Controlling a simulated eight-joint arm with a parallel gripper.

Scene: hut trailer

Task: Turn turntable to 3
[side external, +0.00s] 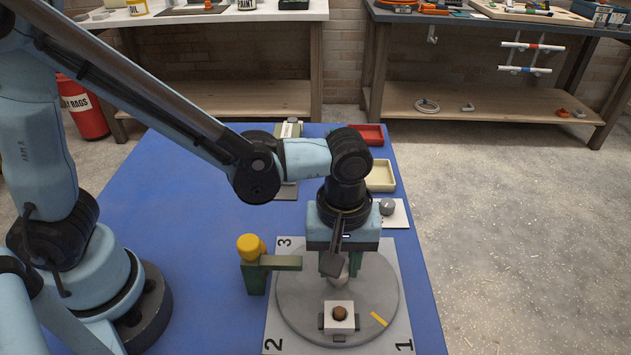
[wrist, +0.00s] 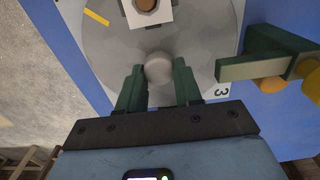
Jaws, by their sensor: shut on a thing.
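The turntable (side external: 300,310) is a grey disc on a pale plate (side external: 402,290) marked 1, 2 and 3. Its yellow mark (side external: 379,319) lies at the lower right, near the 1, and shows at the upper left in the wrist view (wrist: 97,17). The 3 (wrist: 223,93) is on the far side of the disc from that mark. My gripper (side external: 335,268) points down over the disc's far part. Its fingers are shut on a round grey knob (wrist: 158,68) on the disc. A white block with a brown round piece (side external: 340,316) sits on the disc.
A green post with a yellow top (side external: 250,248) stands left of the disc, its green arm reaching toward my gripper. Behind are a cream tray (side external: 381,177), a red tray (side external: 370,135) and a white plate with a grey knob (side external: 388,208). The blue table is clear at left.

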